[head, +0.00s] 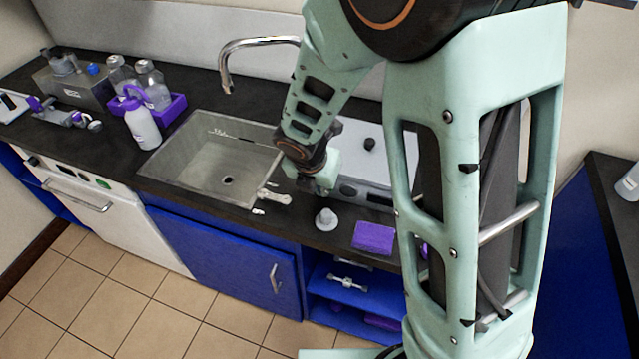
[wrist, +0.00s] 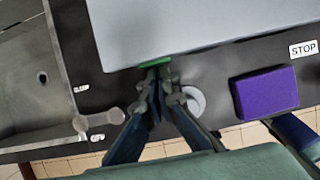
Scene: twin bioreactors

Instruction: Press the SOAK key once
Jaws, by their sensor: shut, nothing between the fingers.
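A grey-white box-shaped unit (wrist: 200,28) stands on the dark counter, and it shows partly behind my arm in the head view (head: 372,158). A green piece (wrist: 157,61) shows at its front edge in the wrist view, and I can read no word on it. My gripper (wrist: 158,76) is shut and empty, with its fingertips at this green piece. They overlap it in the picture; I cannot tell whether they touch. No SOAK lettering is readable. A white label reading STOP (wrist: 303,48) lies at the right. In the head view the fingertips are not clearly visible.
A purple sponge (wrist: 264,93) and a round white piece (wrist: 194,101) are close by on the counter. The sink (head: 213,160) and a tap (head: 240,45) are to the left. A purple tray (head: 176,107) with bottles stands further left.

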